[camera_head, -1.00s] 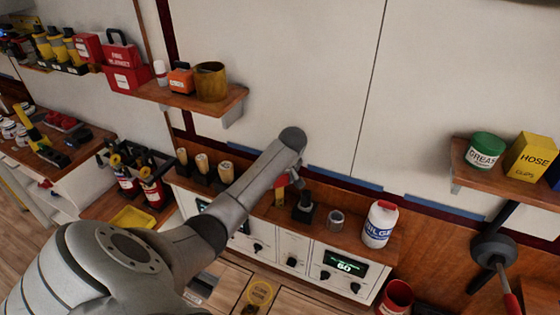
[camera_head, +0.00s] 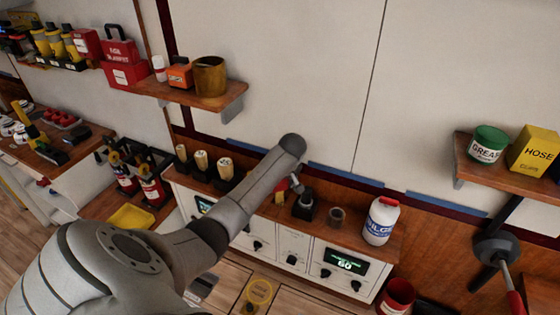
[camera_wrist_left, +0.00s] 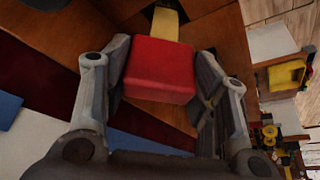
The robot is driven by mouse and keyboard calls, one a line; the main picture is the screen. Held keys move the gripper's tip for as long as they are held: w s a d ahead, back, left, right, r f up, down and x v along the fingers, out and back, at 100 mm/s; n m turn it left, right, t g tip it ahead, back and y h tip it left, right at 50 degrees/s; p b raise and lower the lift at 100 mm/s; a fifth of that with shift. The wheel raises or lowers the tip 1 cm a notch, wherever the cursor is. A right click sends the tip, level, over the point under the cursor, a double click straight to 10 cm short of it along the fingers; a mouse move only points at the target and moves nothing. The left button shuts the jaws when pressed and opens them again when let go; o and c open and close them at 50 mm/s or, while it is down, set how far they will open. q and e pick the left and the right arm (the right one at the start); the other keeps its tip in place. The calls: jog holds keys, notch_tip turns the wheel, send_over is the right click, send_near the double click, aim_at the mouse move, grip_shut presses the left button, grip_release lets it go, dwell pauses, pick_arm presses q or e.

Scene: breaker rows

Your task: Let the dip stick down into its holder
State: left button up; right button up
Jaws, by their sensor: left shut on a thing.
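The dip stick shows a red block-like handle (camera_wrist_left: 160,70) in the left wrist view, with a yellow part (camera_wrist_left: 165,24) beyond it. My left gripper (camera_wrist_left: 163,80) is shut on the red handle, one finger on each side. In the head view the red handle (camera_head: 281,184) shows small beside my left gripper (camera_head: 290,186), over the wooden counter top. The stick's lower end and its holder cannot be made out. My right gripper is not in view.
A black block with a round top (camera_head: 304,205), a small cup (camera_head: 337,217) and a white bottle with a red cap (camera_head: 380,221) stand to the right on the counter. Several wooden-handled items (camera_head: 201,161) stand left. A shelf (camera_head: 200,98) hangs above.

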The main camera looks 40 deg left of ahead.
aim_at(281, 191)
pick_arm(q)
jog(key=shift+f+b, duration=1.3)
jog(key=shift+f, duration=1.4)
jog(key=o, duration=1.5)
jog(key=v, duration=1.2)
